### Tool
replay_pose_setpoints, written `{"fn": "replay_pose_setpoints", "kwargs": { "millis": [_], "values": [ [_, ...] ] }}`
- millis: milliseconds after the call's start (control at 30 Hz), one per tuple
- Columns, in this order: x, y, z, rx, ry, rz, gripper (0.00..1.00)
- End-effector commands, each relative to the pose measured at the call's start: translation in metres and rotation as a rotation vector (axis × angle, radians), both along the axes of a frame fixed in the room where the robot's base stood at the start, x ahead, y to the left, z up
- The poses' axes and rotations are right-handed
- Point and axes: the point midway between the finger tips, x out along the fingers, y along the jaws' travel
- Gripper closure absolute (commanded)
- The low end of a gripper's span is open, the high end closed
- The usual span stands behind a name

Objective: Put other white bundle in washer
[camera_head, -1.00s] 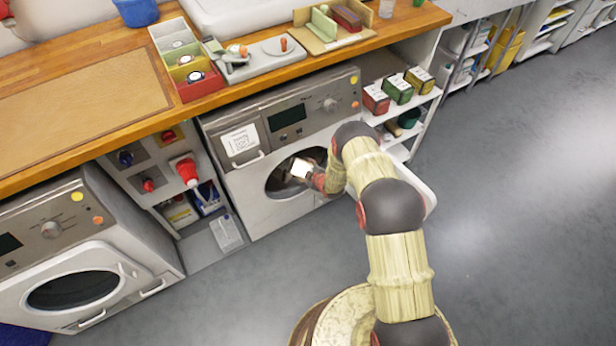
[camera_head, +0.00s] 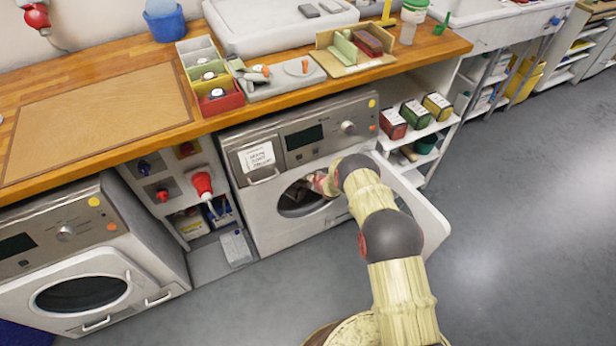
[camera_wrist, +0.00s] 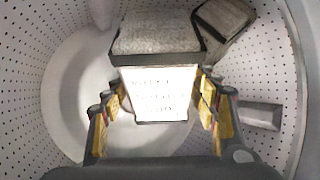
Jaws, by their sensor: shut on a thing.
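The washer (camera_head: 262,215) under the counter has its round opening uncovered and its door (camera_head: 428,222) swung out to the right. My gripper (camera_wrist: 160,100) is inside the perforated drum (camera_wrist: 70,85), reaching through the opening in the head view (camera_head: 318,184). It is shut on a white bundle (camera_wrist: 158,35), a pale cloth block with a dark band and a bright label with blurred writing. The bundle sits between the yellow-padded fingers. Another pale bundle (camera_wrist: 224,16) with a dark edge lies behind it at the upper right. Whether the held bundle touches the drum cannot be told.
A grey block-like piece (camera_wrist: 259,116) shows at the drum's right wall. A second washer (camera_head: 85,255) stands at left with its door shut. The grey floor (camera_head: 520,240) at right is clear.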

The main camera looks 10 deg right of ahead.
Motion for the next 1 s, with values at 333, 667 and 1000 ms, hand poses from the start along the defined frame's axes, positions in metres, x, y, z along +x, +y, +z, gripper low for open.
{"fn": "replay_pose_setpoints", "kwargs": {
  "millis": [333, 667, 1000],
  "values": [
    [0.0014, 0.0003, 0.0012, 0.0, -0.002, -0.001, 0.37],
    [0.0011, 0.0002, 0.0008, 0.0, -0.001, 0.0, 0.2],
    [-0.0014, -0.0006, 0.0012, -0.001, 0.001, -0.001, 0.2]
  ]
}}
